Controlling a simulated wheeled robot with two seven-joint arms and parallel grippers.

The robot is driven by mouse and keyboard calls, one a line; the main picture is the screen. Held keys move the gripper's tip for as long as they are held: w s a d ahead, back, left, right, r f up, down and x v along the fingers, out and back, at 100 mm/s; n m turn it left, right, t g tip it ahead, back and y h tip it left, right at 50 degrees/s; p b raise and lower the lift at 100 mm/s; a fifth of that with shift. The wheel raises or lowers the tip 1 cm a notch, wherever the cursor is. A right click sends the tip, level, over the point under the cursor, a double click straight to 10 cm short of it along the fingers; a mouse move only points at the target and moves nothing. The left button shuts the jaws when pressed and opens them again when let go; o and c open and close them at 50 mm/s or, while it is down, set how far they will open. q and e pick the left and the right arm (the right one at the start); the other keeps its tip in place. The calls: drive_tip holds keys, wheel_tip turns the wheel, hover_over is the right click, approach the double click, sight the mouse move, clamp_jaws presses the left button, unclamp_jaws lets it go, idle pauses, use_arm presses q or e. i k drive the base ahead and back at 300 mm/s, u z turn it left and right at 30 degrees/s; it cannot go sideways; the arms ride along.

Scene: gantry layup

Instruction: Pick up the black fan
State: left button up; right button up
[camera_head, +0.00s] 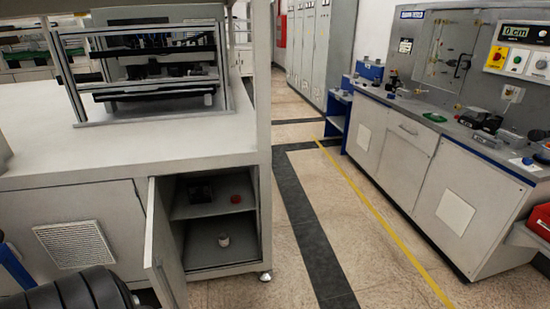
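A small black boxy object (201,191), which looks like the black fan, sits on the upper shelf inside the open cabinet under the white bench. It is dark and small, so its details are hard to tell. A small red object (236,199) lies to its right on the same shelf. Neither of my grippers is in view.
The cabinet door (165,246) stands open toward me at the left of the opening. A small pale cylinder (224,240) stands on the cabinet's lower floor. A grey workbench (455,190) stands at right. The tiled aisle between is clear.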

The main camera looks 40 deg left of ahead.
sight(199, 192)
drive_tip(key=u, duration=0.05)
drive_tip(key=i, duration=2.05)
drive_tip(key=u, duration=1)
drive_tip(key=i, duration=0.95)
drive_tip(key=u, duration=1)
